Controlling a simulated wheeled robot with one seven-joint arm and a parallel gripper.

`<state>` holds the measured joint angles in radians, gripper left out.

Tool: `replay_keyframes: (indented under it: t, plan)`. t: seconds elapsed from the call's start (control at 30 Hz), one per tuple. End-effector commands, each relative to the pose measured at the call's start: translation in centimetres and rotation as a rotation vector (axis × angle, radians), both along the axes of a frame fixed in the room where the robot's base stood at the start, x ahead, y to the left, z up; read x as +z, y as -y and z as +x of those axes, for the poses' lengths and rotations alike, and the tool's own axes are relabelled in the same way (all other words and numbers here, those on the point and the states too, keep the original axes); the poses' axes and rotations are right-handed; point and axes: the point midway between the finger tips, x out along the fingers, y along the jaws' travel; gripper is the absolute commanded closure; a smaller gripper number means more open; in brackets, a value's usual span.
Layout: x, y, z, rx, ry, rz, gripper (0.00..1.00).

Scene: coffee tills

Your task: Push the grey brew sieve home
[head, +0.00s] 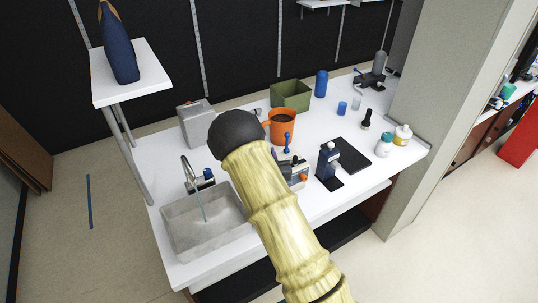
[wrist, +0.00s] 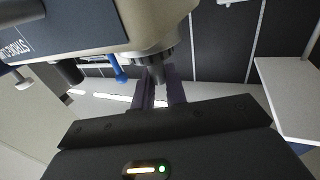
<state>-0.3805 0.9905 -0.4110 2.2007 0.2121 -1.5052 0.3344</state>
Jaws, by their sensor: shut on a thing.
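My gripper (wrist: 160,90) shows in the wrist view with its two dark fingers close together, shut on a dark grey piece (wrist: 157,73) that looks like the handle of the grey brew sieve. This piece reaches up to a round ridged metal fitting under a machine (wrist: 95,30) with a dark lettered panel and cream edge. I cannot tell how far the sieve sits in the fitting. In the head view my arm hides the gripper and the sieve. Part of the machine (head: 298,170) seems to show just right of the arm.
The white counter (head: 240,262) holds a sink (head: 180,238) with running tap, a silver box (head: 190,113), an orange mug (head: 291,117), a green bin (head: 291,91), a dark blue bottle (head: 327,160) and a black mat (head: 352,155). A blue lever (wrist: 118,70) hangs left of the fingers.

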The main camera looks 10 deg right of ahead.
Motion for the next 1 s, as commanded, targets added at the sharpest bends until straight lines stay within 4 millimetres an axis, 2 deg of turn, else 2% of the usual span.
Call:
replay_keyframes:
  t: [0.53,0.9,0.93,1.0]
  plan:
    - [-1.4,0.0,0.0,0.000,0.001,0.000,1.00]
    - [-1.5,0.0,0.0,0.000,-0.001,0.000,1.00]
    - [-1.5,0.0,0.0,0.000,-0.001,0.000,0.85]
    - [-1.5,0.0,0.0,0.000,-0.001,0.000,0.71]
